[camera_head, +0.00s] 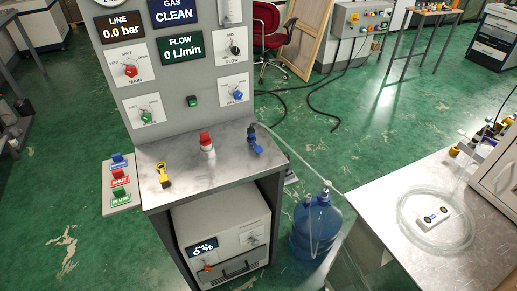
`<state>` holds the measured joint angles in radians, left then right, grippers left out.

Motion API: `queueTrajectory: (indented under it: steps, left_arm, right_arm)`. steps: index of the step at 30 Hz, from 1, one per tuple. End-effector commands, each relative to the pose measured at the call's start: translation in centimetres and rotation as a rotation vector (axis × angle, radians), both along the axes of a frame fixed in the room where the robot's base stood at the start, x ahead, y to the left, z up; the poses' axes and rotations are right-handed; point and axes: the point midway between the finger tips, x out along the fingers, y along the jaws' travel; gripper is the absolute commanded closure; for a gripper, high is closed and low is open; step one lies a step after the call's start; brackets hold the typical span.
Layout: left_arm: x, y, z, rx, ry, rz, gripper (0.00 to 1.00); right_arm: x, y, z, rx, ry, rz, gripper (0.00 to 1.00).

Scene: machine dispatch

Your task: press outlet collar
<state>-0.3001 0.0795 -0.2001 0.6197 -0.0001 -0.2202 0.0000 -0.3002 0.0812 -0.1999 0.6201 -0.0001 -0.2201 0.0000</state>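A grey machine panel (185,65) stands over a metal counter (185,199). On the counter are a yellow fitting (163,175) at the left, a red-topped fitting (206,143) in the middle and a blue fitting (254,140) at the right. The blue fitting has a dark upper part, and a pale hose (300,168) runs from near it towards a blue bottle (317,225) on the floor. Which part is the outlet collar is too small to tell. Neither of my grippers shows in the head view.
The panel reads 0.0 bar, CLEAN and 0 L/min, above several knobs. Blue, red and green buttons sit on a side plate (122,197) at the left. A metal table (385,220) at the right holds a coiled clear hose (410,212) and a small white device (433,217).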

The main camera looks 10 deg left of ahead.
Motion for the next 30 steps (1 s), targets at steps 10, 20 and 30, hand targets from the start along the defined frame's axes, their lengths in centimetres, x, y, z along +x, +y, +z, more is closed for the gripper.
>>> queueTrajectory:
  steps: [10,20,30]
  left_arm:
    - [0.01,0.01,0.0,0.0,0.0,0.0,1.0]
    - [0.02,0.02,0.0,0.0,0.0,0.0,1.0]
    - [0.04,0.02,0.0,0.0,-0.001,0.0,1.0]
  right_arm:
    - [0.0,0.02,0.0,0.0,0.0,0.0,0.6]
    - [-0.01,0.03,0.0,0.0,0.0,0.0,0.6]
    - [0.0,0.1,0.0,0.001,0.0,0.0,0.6]
